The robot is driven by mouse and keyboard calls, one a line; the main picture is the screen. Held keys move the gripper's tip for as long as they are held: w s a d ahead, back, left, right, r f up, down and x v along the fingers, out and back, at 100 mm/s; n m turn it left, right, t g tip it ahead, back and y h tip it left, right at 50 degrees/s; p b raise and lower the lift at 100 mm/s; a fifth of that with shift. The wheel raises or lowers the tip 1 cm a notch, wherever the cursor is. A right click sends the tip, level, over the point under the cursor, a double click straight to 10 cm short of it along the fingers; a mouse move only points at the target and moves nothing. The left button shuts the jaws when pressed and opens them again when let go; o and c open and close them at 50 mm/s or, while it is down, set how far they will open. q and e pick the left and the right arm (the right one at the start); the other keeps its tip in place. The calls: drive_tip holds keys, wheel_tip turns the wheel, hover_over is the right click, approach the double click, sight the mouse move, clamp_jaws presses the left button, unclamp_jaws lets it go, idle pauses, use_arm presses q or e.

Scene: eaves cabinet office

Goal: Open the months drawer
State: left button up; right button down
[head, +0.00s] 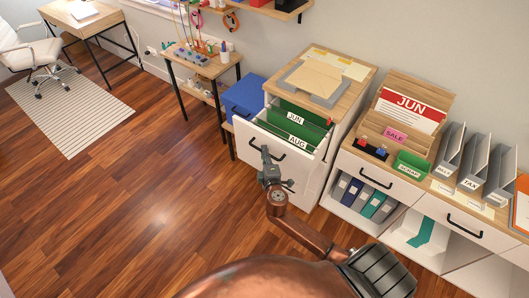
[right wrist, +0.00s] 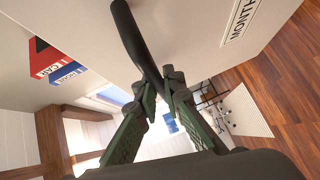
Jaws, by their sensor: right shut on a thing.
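My right gripper (head: 266,155) is at the drawer's front. In the right wrist view, my right gripper (right wrist: 163,80) has its fingers closed around the dark bar handle (right wrist: 136,40). My left gripper is not in view.
A blue box (head: 243,95) stands left of the cabinet, beside a small side table (head: 203,62). A low unit with drawers and binders (head: 362,196) stands to the right. The wooden floor (head: 150,190) left of the drawer is clear.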

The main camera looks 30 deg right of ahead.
drive_tip(key=s+a+b, duration=0.1)
drive_tip(key=s+a, duration=0.2)
drive_tip(key=a, duration=0.5)
drive_tip(key=s+a, duration=0.4)
drive_tip(key=a, duration=0.4)
drive_tip(key=shift+a+b, duration=0.2)
drive_tip(key=shift+b, duration=0.15)
drive_tip(key=c, duration=2)
unclamp_jaws()
drive_tip(key=v, duration=1.2)
